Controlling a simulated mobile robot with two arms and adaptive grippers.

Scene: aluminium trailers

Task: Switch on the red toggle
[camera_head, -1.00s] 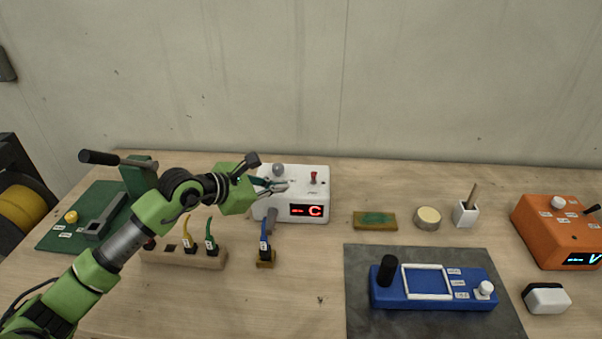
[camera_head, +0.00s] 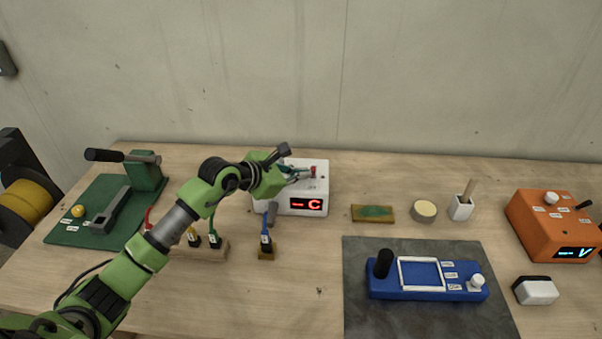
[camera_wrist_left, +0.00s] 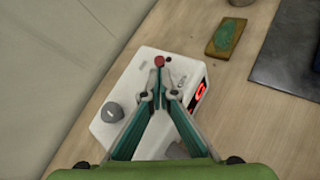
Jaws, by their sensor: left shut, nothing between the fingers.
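The red toggle (camera_head: 313,170) stands on top of a white box (camera_head: 318,188) with a red-lit display, near the box's right side. My left gripper (camera_head: 306,171) is shut and empty, its tips just left of the toggle. In the left wrist view, the toggle's round red head (camera_wrist_left: 159,61) shows just beyond the closed fingertips (camera_wrist_left: 159,75). I cannot tell whether the tips touch it. The white box (camera_wrist_left: 152,60) also carries a grey knob (camera_wrist_left: 112,112). My right gripper is not in view.
A wooden block with coloured cable plugs (camera_head: 210,248) and a blue plug in a small stand (camera_head: 266,250) are in front of the box. A green-and-yellow sponge (camera_head: 373,213) lies to the right. A blue device (camera_head: 420,292) rests on a dark mat (camera_head: 365,325).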

